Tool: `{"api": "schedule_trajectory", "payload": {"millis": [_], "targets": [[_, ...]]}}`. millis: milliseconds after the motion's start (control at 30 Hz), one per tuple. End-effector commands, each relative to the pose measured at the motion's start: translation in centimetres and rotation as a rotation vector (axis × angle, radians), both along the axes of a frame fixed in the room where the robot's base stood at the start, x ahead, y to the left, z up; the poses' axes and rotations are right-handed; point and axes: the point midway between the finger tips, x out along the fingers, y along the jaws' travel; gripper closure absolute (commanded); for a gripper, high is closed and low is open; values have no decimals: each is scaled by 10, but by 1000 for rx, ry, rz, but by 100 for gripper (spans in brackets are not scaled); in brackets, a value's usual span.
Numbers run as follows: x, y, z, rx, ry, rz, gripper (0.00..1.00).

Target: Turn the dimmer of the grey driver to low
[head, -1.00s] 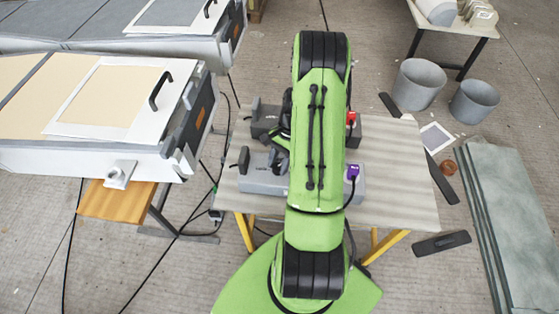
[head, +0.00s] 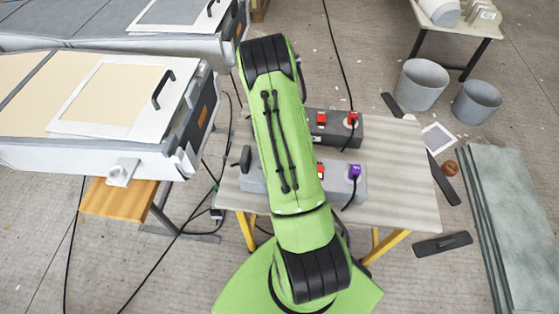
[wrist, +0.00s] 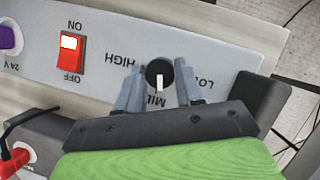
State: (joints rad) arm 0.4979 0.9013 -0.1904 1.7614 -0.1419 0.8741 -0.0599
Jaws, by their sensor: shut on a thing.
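The light grey driver (head: 255,183) lies on the near part of the bench, and its face fills the upper wrist view (wrist: 225,45). Its black dimmer knob (wrist: 156,70) has a white mark pointing down the picture at the MID label. HIGH is printed left of the knob and LOW right of it, upside down. My gripper (wrist: 158,76) has one finger on each side of the knob and is shut on it. The fingers partly cover the MID label. In the head view my arm hides the gripper and knob.
A darker grey driver (head: 340,126) with a red plug (head: 352,118) stands behind. The light driver has a red switch (wrist: 71,53) and a purple plug (wrist: 10,38). A dark upright piece (wrist: 268,98) is close right of my gripper. The bench's right side (head: 405,180) is clear.

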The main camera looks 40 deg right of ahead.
Motion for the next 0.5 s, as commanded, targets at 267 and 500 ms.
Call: {"api": "schedule_trajectory", "payload": {"millis": [267,500], "targets": [[1,3,0,0,1,265,94],[1,4,0,1,2,494,94]]}}
